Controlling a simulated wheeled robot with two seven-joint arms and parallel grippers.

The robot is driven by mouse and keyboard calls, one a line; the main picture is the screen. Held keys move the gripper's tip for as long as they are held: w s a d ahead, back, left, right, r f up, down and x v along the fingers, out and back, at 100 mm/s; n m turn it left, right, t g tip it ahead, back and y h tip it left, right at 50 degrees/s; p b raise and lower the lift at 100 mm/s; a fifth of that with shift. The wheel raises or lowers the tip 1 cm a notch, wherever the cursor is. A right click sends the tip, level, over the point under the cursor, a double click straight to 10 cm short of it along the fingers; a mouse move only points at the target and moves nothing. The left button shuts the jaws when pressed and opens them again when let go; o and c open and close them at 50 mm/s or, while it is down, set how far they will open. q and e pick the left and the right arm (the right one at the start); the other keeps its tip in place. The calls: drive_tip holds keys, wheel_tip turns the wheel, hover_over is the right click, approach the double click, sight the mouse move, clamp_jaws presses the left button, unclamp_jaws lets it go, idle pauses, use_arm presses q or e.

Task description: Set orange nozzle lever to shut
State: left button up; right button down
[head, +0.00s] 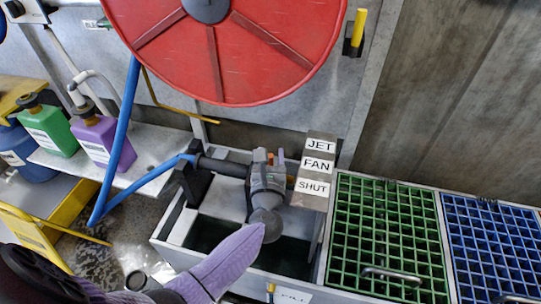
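The grey nozzle (267,186) sits on the end of a dark pipe over an open grey trough, its round mouth facing down toward me. A small orange part (271,158), seemingly the lever, shows at its top; its exact setting is hard to tell. Right of it stands a block with the labels JET (320,145), FAN (317,164) and SHUT (313,187), from top to bottom. My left gripper (258,232) comes in from the lower left, its lavender fingertip just below the nozzle mouth in the picture. Only one finger shape shows clearly. My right gripper is out of view.
A red hose reel (215,68) hangs above the nozzle. A blue hose (115,150) runs down on the left to the pipe. Green (390,225) and blue (495,245) grates lie to the right. Green (48,128) and purple (103,143) bottles stand on the left shelf.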

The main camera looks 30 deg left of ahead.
use_arm(q)
clamp_jaws()
idle(1.2)
